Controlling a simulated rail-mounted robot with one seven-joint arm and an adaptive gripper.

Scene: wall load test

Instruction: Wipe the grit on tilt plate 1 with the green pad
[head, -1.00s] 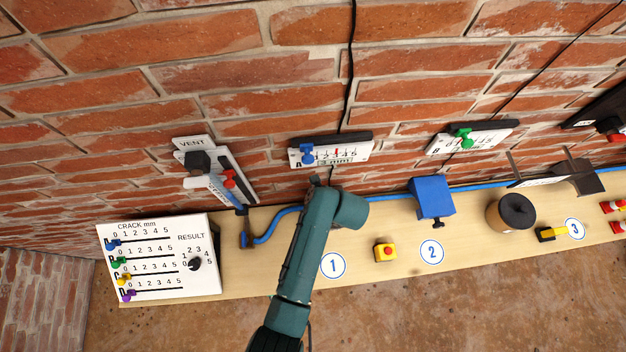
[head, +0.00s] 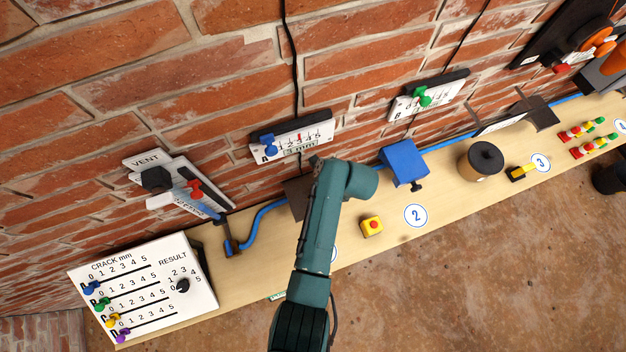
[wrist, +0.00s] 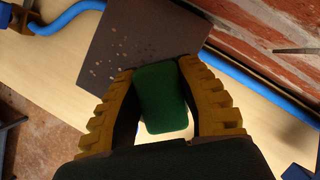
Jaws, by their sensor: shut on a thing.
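In the wrist view, my gripper (wrist: 158,72) is shut on the green pad (wrist: 165,100), which sits between its two yellow ribbed fingers. The dark brown tilt plate 1 (wrist: 165,30) lies beyond and partly beneath the fingertips. Pale specks of grit (wrist: 115,58) are scattered on its bare left part, just left of and beyond the pad. I cannot tell whether the pad touches the plate. In the head view, an edge of the plate (head: 295,190) shows left of my arm, which hides the rest of it, the gripper and the pad.
A blue hose (head: 262,218) runs along the bench (head: 300,250) by the brick wall. A white crack panel (head: 145,290) stands at the left.

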